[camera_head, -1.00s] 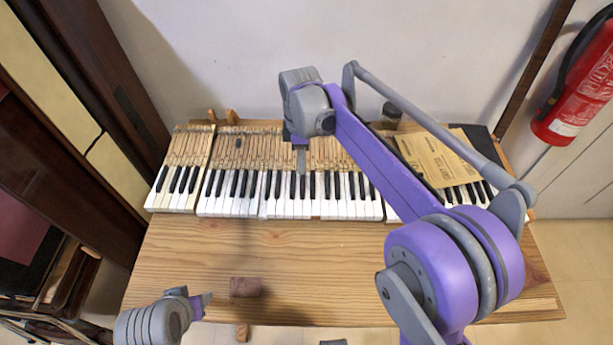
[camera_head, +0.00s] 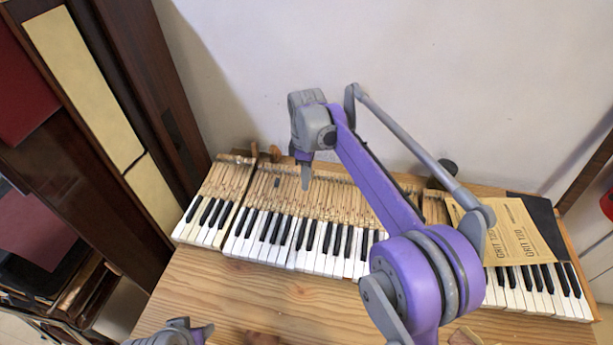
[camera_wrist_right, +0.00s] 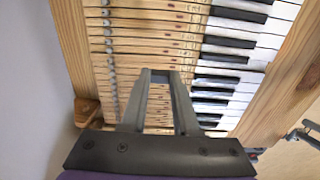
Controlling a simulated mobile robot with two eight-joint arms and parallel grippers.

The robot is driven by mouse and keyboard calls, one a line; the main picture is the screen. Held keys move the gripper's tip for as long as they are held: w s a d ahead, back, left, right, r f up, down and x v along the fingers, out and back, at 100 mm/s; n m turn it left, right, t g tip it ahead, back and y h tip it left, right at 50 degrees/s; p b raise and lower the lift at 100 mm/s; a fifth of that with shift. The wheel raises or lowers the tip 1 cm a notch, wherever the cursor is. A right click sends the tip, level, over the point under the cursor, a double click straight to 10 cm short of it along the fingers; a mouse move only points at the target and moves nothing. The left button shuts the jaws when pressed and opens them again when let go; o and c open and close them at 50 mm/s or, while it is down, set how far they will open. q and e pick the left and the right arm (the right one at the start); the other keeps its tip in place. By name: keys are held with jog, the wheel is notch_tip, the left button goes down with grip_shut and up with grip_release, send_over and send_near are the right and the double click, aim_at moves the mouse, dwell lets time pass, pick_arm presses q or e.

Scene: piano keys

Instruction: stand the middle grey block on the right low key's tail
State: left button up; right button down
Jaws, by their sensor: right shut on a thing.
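My right gripper (camera_head: 306,178) hangs over the wooden key tails (camera_head: 330,195) behind the black and white keys. In the right wrist view, its two fingers (camera_wrist_right: 160,85) are shut on a small grey piece (camera_wrist_right: 160,77), which looks like a grey block. The fingers hide much of it. Another small dark grey block (camera_head: 276,183) is on the tails just left of the gripper in the head view. I cannot tell which key is the right low one. My left gripper (camera_head: 204,331) is at the bottom edge, mostly cut off.
A brown sandpaper sheet (camera_head: 508,235) covers part of the right tails. A reddish-brown block (camera_head: 262,338) shows at the bottom edge on the wooden table (camera_head: 240,300). A wall stands close behind the keyboard. The bare tabletop in front of the keys is mostly clear.

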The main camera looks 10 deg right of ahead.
aim_at(306, 199)
pick_arm(q)
jog(key=shift+s+f+b, duration=0.1)
jog(key=shift+f+b, duration=0.95)
jog(key=shift+f, duration=0.15)
pick_arm(e)
jog(key=shift+f, duration=1.5)
pick_arm(q)
jog(key=shift+f+b, duration=0.5)
jog(key=shift+f, duration=0.05)
pick_arm(e)
jog(key=shift+f, duration=1.05)
pick_arm(q)
jog(key=shift+r+p, duration=0.5)
jog(key=shift+f, duration=0.1)
pick_arm(e)
jog(key=shift+f, duration=0.4)
jog(key=c, duration=1)
grip_release()
jog(key=shift+r, duration=0.2)
